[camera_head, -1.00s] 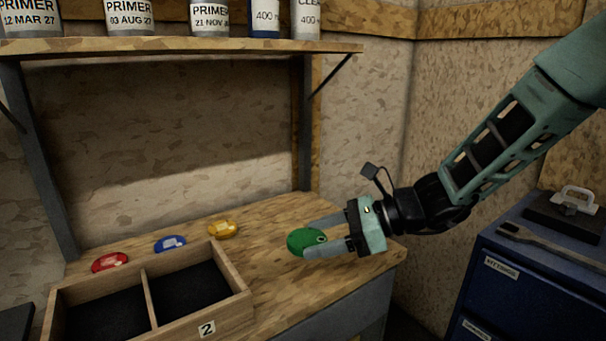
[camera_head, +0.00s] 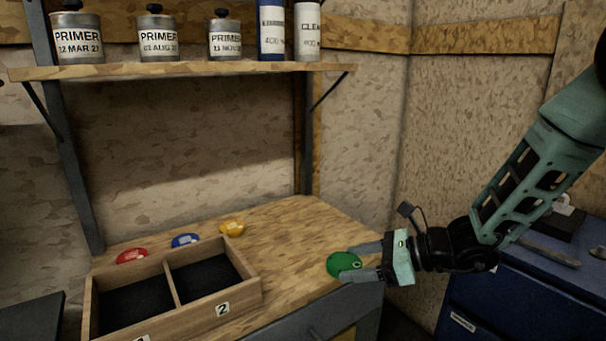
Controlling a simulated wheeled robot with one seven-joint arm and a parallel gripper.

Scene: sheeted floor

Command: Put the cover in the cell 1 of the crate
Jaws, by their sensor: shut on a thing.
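A green round cover (camera_head: 342,264) is held between the fingers of my gripper (camera_head: 362,262), above the right front part of the wooden bench. My gripper is shut on it. The wooden crate (camera_head: 240,293) sits on the bench to the left, apart from the gripper. It has two dark-floored cells split by a divider. The right cell (camera_head: 204,281) bears a label "2". The left cell (camera_head: 136,306) has a label cut off at the bottom edge. Both cells look empty. Red (camera_head: 132,256), blue (camera_head: 186,240) and yellow (camera_head: 232,228) round pieces lie behind the crate.
A shelf (camera_head: 200,70) with primer cans (camera_head: 158,38) and bottles (camera_head: 307,32) hangs above the bench. The bench top (camera_head: 290,240) is clear between crate and gripper. A blue cabinet (camera_head: 500,300) with tools on top stands at the right.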

